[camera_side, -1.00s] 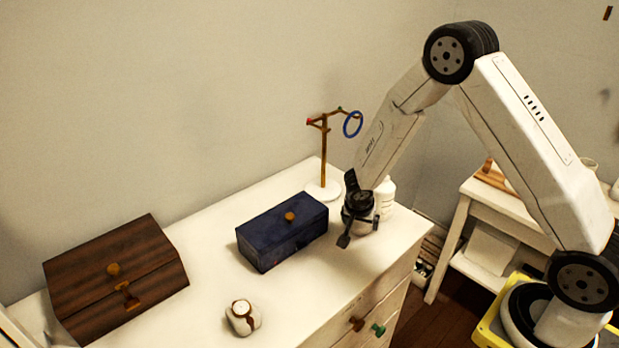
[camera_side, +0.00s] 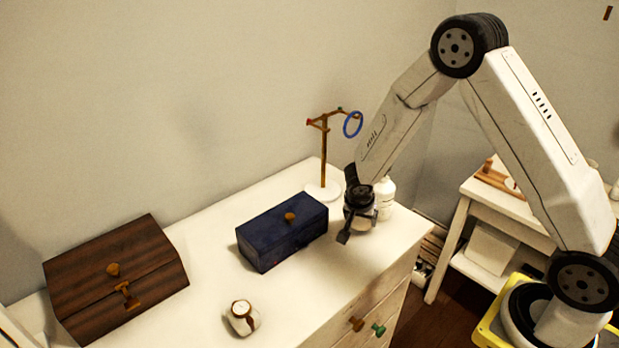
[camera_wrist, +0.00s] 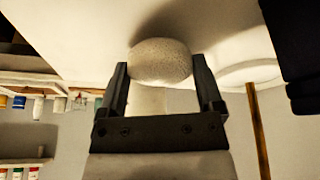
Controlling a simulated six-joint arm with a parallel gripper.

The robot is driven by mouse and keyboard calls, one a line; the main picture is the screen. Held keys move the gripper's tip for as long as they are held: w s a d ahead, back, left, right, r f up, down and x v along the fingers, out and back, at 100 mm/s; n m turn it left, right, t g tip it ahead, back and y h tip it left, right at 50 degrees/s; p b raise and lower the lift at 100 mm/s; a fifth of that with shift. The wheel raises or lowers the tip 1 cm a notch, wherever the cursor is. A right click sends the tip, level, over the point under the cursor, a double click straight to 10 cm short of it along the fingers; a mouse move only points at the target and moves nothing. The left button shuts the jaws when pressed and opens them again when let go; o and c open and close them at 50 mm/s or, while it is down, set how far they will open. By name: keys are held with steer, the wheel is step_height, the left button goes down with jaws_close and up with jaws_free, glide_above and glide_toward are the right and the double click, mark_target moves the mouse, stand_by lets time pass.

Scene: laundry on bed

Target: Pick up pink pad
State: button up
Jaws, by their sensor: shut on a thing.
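In the wrist view a round, pale, fuzzy-looking pad (camera_wrist: 160,61) sits between the two fingertips of my gripper (camera_wrist: 160,72). Its colour looks more off-white than pink in this light. My gripper is shut on it, with a black finger at each side. In the side view my gripper (camera_side: 345,236) points down just above the white dresser top, right of the blue box. The pad cannot be made out there, hidden by the gripper.
A dark blue box (camera_side: 284,236) stands close to the left of my gripper. A jewelry stand (camera_side: 324,160) with a blue ring and a white bottle (camera_side: 386,192) are behind it. A wooden box (camera_side: 115,278) and a small watch holder (camera_side: 242,322) are farther left.

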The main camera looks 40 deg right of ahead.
steer(key=s+a, duration=0.6)
steer(key=a, duration=0.7)
steer(key=s+a, duration=0.6)
steer(key=a, duration=0.8)
steer(key=s+a, duration=0.6)
steer(key=a, duration=0.8)
steer(key=shift+s, duration=0.1)
steer(key=o, duration=0.7)
steer(key=shift+c, duration=0.2)
steer(key=c, duration=0.4)
